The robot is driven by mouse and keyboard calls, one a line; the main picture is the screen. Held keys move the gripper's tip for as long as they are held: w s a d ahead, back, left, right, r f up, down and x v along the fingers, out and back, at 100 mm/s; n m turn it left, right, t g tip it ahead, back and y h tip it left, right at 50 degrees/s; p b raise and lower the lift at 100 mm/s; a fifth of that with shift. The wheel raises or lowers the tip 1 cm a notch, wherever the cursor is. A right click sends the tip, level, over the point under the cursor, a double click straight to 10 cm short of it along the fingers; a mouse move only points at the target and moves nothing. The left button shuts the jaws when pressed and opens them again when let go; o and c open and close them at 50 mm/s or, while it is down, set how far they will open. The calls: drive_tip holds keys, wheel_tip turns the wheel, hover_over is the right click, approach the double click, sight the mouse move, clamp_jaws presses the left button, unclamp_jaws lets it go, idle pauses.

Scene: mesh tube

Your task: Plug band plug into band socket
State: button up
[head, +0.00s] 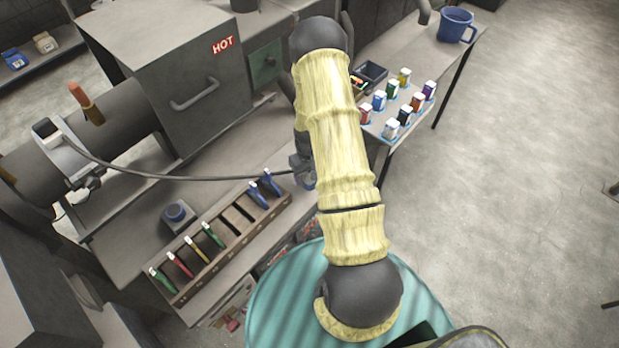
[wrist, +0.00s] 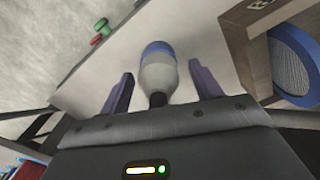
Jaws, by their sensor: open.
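A plug-like piece (wrist: 157,72), grey with a blue band and a black neck, lies between the fingers of my gripper (wrist: 162,88) in the wrist view. Gaps show on both sides of it, so the fingers are apart and not closed on it. In the head view my gripper (head: 304,172) is mostly behind my arm. A dark cable (head: 180,177) runs from a white band device (head: 62,150) on the grey tube to the gripper area.
A rack (head: 222,243) with coloured clips stands at the bench front. A grey box marked HOT (head: 190,95) stands behind. Small coloured containers (head: 405,118) and a blue mug (head: 456,25) are at the right. A large blue ring (wrist: 294,62) shows at the right of the wrist view.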

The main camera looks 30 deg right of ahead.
drive_tip(key=shift+c, duration=0.2)
drive_tip(key=c, duration=1)
drive_tip(key=shift+o, duration=0.2)
drive_tip(key=shift+r, duration=0.2)
wheel_tip(320, 180, up, 10)
drive_tip(key=b, duration=0.3)
drive_tip(key=shift+f, duration=0.15)
drive_tip(key=w+a+r+m, duration=0.1)
drive_tip(key=w+a+r, duration=0.1)
drive_tip(key=w+a, duration=0.2)
drive_tip(key=w+a+r+m, duration=0.1)
drive_tip(key=w+a+r, duration=0.2)
drive_tip(key=a, duration=0.6)
drive_tip(key=shift+w+a+m, duration=0.25)
drive_tip(key=shift+w+m, duration=0.15)
drive_tip(key=shift+w, duration=0.1)
